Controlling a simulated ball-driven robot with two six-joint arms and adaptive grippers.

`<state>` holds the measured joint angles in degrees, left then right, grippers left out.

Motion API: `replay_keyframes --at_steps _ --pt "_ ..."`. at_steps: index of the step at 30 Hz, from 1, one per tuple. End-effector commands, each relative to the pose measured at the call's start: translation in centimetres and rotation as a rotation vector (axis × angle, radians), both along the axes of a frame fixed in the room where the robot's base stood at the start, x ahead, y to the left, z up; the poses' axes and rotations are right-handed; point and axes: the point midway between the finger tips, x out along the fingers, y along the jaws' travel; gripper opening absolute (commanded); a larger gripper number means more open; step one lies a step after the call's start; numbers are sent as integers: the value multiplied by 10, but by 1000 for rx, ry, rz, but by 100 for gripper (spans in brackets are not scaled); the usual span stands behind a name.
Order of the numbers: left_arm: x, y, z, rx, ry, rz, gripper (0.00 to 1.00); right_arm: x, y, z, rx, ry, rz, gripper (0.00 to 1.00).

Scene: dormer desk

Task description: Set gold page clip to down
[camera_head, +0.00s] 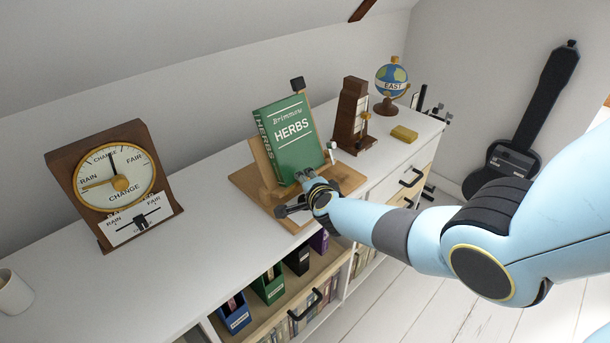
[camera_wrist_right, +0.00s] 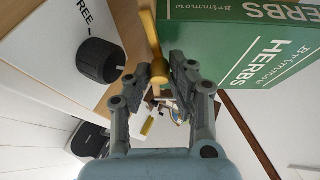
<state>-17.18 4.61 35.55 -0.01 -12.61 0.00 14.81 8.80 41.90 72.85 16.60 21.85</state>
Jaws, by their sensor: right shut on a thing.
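The green HERBS book (camera_head: 292,140) leans upright on a wooden book stand (camera_head: 257,187); it also shows in the right wrist view (camera_wrist_right: 255,50). The gold page clip (camera_wrist_right: 152,38) is a slim gold bar beside the book's edge in the right wrist view. My right gripper (camera_wrist_right: 166,70) is shut on the clip, its fingers on either side of the bar. In the head view my right gripper (camera_head: 308,180) is at the book's lower front, and I cannot make out the clip there. My left gripper is not in view.
A black knob (camera_wrist_right: 100,60) on a white panel marked FREE is left of my right fingers. A barometer (camera_head: 118,185), a wooden metronome-like box (camera_head: 352,115), a globe (camera_head: 391,80) and a yellow block (camera_head: 404,134) stand on the white cabinet top (camera_head: 205,215). A white mug (camera_head: 14,292) is far left.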

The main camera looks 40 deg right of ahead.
Motion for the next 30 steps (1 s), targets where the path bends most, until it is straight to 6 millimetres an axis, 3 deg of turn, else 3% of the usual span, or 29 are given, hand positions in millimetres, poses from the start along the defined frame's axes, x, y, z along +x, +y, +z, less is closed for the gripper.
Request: replay_keyframes --at_steps 19,20,24,30 --pt "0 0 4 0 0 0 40 -2 -1 -3 46 6 -21 0" --pt "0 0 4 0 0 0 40 -2 -1 -3 46 6 -21 21" --pt "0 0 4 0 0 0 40 -2 -1 -3 46 6 -21 40" --pt "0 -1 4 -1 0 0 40 -2 0 -3 46 6 -21 43"
